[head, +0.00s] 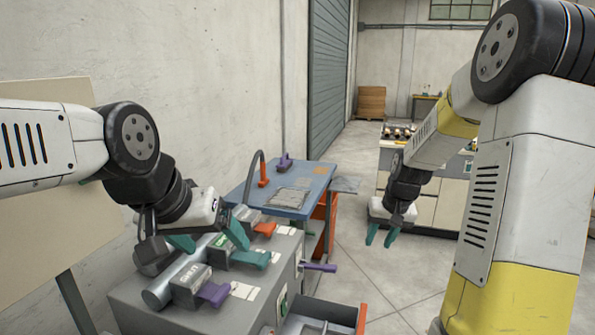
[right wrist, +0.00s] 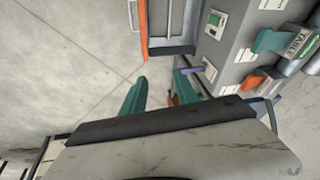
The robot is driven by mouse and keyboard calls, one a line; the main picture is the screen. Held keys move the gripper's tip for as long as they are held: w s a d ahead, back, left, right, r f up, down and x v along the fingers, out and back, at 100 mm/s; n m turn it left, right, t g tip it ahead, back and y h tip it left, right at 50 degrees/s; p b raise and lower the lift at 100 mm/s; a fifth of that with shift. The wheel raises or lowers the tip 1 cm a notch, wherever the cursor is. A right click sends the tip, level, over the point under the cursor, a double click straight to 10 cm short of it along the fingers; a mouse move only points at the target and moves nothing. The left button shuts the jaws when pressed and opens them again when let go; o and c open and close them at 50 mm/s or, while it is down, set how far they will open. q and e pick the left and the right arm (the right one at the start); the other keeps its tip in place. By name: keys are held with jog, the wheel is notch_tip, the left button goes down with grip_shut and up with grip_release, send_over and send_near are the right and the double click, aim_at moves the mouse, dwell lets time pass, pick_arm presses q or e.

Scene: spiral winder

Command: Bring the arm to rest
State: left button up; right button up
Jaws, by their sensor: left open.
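My left gripper (head: 208,240) is open, its two teal fingers spread over the top of the grey machine (head: 150,310). It is just behind the row of levers, close to the teal lever (head: 250,258); I cannot tell whether it touches anything. No held object shows between its fingers. My right gripper (head: 381,235) hangs in free air to the right of the machine, fingers pointing down. In the right wrist view its two teal fingers (right wrist: 160,92) are apart with nothing between them.
The machine also carries a purple lever (head: 213,292), an orange lever (head: 265,228) and a purple side handle (head: 318,266). An open drawer (head: 320,310) juts out at the front. A blue workbench (head: 325,176) stands behind. Floor (head: 395,285) below my right gripper is clear.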

jog(key=s+a+r+n+t, duration=0.1)
jog(key=s+a+r, duration=0.4)
jog(key=s+r, duration=0.6)
jog(key=s+a+r+t, duration=0.1)
jog(key=s+r, duration=0.1)
jog(key=s, duration=0.4)
jog(key=s+a+r+y, duration=0.1)
jog(key=s+r, duration=0.1)
jog(key=s, duration=0.4)
jog(key=shift+s+a+r+n+t, duration=0.3)
jog(key=shift+s+a+n+t, duration=0.05)
jog(key=shift+n+t, duration=0.05)
